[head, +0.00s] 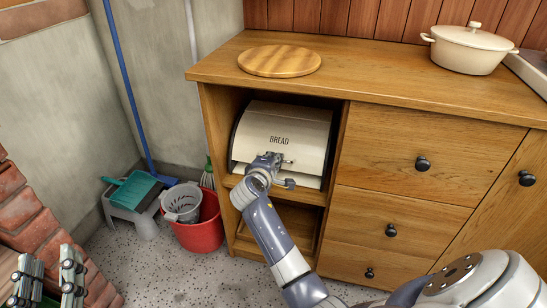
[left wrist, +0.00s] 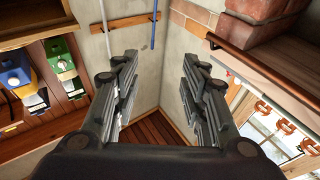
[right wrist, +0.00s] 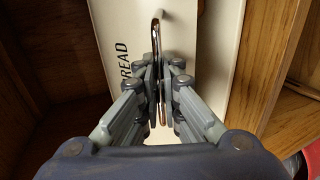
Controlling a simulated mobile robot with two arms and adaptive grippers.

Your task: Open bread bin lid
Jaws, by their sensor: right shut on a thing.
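The cream bread bin (head: 285,135), with dark end panels and the word BREAD on its lid, sits in the open cubby of the wooden cabinet. Its lid looks closed. My right gripper (head: 280,163) is at the front of the lid, and in the right wrist view the gripper (right wrist: 162,95) is shut on the lid's shiny metal handle (right wrist: 156,40). My left gripper (head: 48,275) is at the lower left, far from the bin. In the left wrist view the left gripper (left wrist: 160,85) is open and empty.
The cubby's side walls and shelf closely frame the bin. A round wooden board (head: 279,60) and a cream pot (head: 468,50) stand on the countertop. A red bucket (head: 200,235) and a step stool with a teal dustpan (head: 131,190) stand on the floor to the left.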

